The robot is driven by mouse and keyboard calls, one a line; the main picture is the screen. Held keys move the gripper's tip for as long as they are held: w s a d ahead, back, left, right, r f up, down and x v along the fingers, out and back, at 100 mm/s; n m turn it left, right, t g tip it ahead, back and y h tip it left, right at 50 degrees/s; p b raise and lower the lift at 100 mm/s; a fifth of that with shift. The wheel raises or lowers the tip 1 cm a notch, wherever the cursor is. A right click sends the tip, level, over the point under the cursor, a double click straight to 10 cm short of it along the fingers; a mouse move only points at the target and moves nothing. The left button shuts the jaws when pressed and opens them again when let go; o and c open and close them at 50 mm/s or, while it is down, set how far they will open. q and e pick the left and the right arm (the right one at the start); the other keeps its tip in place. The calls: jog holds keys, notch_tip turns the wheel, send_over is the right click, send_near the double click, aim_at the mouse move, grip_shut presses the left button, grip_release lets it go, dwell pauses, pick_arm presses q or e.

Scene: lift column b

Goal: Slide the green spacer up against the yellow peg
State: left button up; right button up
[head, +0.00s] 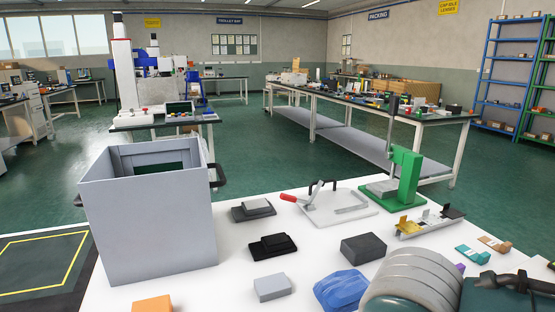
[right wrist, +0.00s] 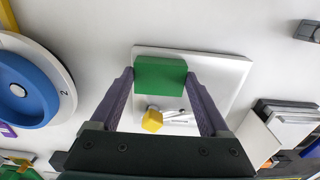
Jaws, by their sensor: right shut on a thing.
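The green spacer (right wrist: 160,72) is a block on a square white plate (right wrist: 226,72) in the right wrist view. My right gripper (right wrist: 160,84) has its two purple fingers on either side of the spacer, shut on it. The yellow peg (right wrist: 152,122) stands below the spacer in that view, between the fingers and nearer the palm. A small gap shows between spacer and peg. I cannot make out spacer or peg in the head view, where my right arm covers the lower right. My left gripper is not in view.
In the right wrist view, a blue and white round dial (right wrist: 20,90) lies left and grey parts (right wrist: 288,122) lie right. In the head view, a grey bin (head: 150,225), dark stepped blocks (head: 272,246) and a green press (head: 404,178) stand on the white table.

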jog(key=c, duration=0.7)
jog(key=shift+w+a+b, duration=0.25)
jog(key=shift+w+b, duration=0.25)
jog(key=shift+w, duration=0.25)
jog(key=shift+w+a+b, duration=0.25)
jog(key=shift+w+b, duration=0.2)
jog(key=shift+w, duration=0.25)
jog(key=o, duration=1.5)
jog(key=shift+c, duration=0.2)
notch_tip(320, 180, up, 10)
jog(key=p, duration=0.3)
